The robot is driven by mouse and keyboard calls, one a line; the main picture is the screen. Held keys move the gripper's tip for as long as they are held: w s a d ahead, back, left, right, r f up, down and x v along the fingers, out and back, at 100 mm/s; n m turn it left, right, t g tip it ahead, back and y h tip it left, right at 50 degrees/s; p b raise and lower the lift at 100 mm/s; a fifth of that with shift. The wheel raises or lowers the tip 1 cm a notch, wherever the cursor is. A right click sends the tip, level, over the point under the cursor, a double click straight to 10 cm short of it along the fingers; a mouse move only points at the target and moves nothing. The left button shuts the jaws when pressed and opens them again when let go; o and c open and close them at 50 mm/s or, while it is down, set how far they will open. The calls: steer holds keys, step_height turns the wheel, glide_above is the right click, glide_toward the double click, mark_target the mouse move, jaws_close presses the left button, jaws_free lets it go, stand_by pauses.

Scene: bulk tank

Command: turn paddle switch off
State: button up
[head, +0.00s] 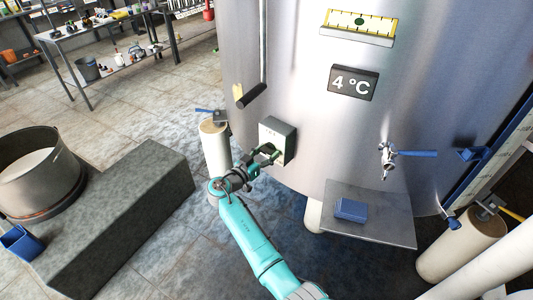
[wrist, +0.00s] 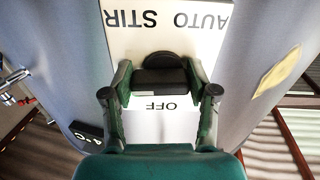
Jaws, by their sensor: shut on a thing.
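The paddle switch (wrist: 160,82) is a black paddle with a rounded dark piece behind it on a white plate (wrist: 160,25). The plate reads "AUTO STIR" and "OFF", both upside down in the wrist view. In the head view the switch box (head: 278,133) is a grey-green box on the tank's side; its paddle is hidden there by my gripper. My gripper (wrist: 163,78) has its green fingers on either side of the paddle, shut on it. In the head view my gripper (head: 265,160) is at the front of the box.
The steel tank (head: 300,60) carries a "4 °C" display (head: 353,83) and a tap with a blue lever (head: 415,153). A shelf with a blue block (head: 351,210) is at right; a grey block (head: 115,215) stands left.

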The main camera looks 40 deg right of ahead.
steer(key=n, duration=0.4)
steer(key=shift+r+n, duration=0.15)
steer(key=shift+n, duration=0.15)
steer(key=n, duration=0.3)
steer(key=shift+r+n, duration=0.1)
steer(key=shift+n, duration=0.3)
steer(key=n, duration=0.4)
steer(key=shift+r, duration=0.1)
steer(key=shift+n, duration=2.2)
steer(key=o, duration=1.2)
steer(key=shift+c, duration=0.2)
steer(key=shift+a, duration=0.15)
steer(key=s+a, duration=0.2)
steer(key=a, duration=0.9)
steer(key=shift+a, duration=0.3)
